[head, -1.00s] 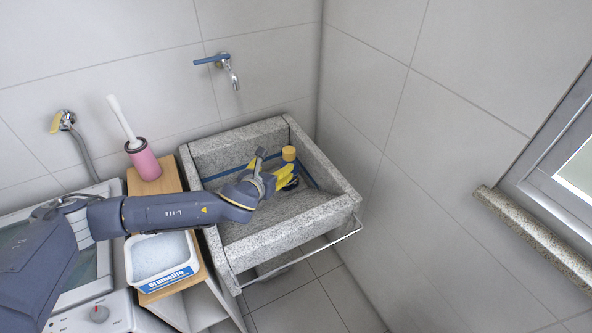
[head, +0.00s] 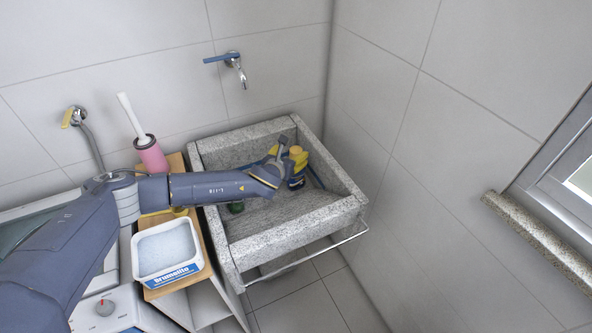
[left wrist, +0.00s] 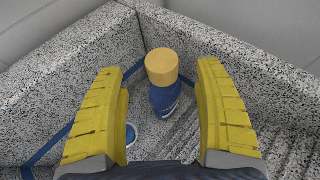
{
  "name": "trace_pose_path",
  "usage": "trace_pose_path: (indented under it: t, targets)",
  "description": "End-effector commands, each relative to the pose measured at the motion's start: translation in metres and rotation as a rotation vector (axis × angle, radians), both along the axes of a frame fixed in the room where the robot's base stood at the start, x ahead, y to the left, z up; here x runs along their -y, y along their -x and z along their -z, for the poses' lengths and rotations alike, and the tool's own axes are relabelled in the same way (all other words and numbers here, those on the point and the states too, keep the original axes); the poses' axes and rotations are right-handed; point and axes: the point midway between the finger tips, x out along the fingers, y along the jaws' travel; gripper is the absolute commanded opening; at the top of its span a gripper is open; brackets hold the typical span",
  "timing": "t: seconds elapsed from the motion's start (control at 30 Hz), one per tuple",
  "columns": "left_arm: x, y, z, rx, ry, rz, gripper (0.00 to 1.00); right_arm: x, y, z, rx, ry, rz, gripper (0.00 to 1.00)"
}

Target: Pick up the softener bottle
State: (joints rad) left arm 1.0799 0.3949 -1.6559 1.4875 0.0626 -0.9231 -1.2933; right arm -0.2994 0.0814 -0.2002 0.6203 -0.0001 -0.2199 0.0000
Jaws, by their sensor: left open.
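The softener bottle (head: 297,182) is blue with a yellow-orange cap and stands in the far part of the stone sink (head: 285,242). In the left wrist view the bottle (left wrist: 164,97) stands upright, its cap (left wrist: 162,66) between the two yellow fingers as seen from above. My left gripper (head: 286,164) is over the sink, close to the bottle, and partly hides it. In the left wrist view my left gripper (left wrist: 160,72) is open, with a visible gap between each finger and the bottle. My right gripper is in neither view.
Granite walls rise close around the bottle. A small green item (head: 236,207) lies in the sink's left part. A white tub (head: 166,252) and a pink brush holder (head: 151,157) stand on the wooden shelf at left. A tap (head: 238,70) hangs above.

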Motion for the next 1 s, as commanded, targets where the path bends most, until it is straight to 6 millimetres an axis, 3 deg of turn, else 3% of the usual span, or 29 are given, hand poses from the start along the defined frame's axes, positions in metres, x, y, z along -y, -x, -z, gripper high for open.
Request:
trace_pose_path:
  t: [0.27, 0.7, 1.0]
  targets:
    - [0.004, -0.009, 0.004, 0.0, 0.001, -0.001, 0.7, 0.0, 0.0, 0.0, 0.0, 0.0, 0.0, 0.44]
    - [0.018, -0.044, 0.02, 0.0, -0.001, -0.002, 0.7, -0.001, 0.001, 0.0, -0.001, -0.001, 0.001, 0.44]
    - [0.019, -0.047, 0.021, 0.0, 0.0, -0.001, 0.7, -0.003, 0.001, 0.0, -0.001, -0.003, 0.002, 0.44]
